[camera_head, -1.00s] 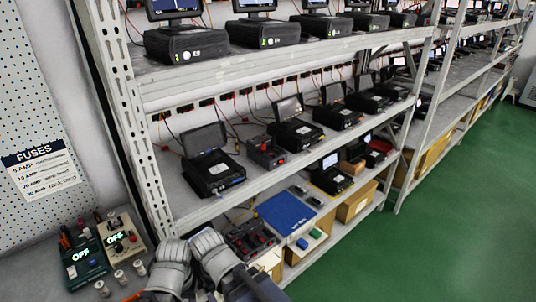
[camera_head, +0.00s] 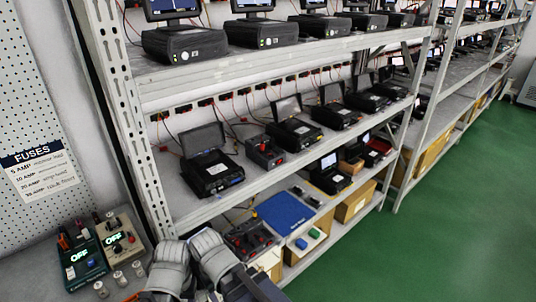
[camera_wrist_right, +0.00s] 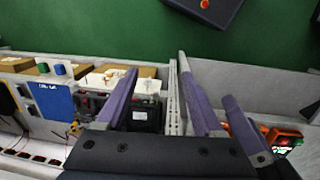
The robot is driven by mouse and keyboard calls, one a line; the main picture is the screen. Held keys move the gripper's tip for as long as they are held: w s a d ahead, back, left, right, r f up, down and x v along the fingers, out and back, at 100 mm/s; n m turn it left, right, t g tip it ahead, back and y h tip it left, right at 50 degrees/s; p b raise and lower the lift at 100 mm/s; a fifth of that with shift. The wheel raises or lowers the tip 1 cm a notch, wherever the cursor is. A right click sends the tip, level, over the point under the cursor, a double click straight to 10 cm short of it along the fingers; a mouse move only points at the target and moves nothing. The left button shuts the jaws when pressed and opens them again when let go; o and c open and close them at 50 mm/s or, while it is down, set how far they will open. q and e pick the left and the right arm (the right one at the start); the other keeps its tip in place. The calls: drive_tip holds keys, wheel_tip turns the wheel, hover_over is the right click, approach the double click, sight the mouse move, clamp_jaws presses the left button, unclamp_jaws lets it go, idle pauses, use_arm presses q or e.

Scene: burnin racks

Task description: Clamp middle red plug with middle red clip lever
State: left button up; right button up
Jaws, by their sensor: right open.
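A black fixture with several red parts (camera_head: 250,240) sits on the low shelf, just right of my forearms in the head view. It also shows in the right wrist view (camera_wrist_right: 92,103), beside the blue mat. The single red plugs and clip levers are too small to tell apart. In the head view both gripper tips are hidden behind my grey arm links.
A blue mat (camera_head: 286,211) lies right of the fixture, with small blue and green blocks (camera_head: 308,239) near it. Two meters (camera_head: 84,256) reading OFF stand at the left. A shelf post (camera_head: 136,120) rises beside the arms. The green floor (camera_head: 450,220) is clear.

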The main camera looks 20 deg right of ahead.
clamp_jaws()
idle(0.3)
idle(1.1)
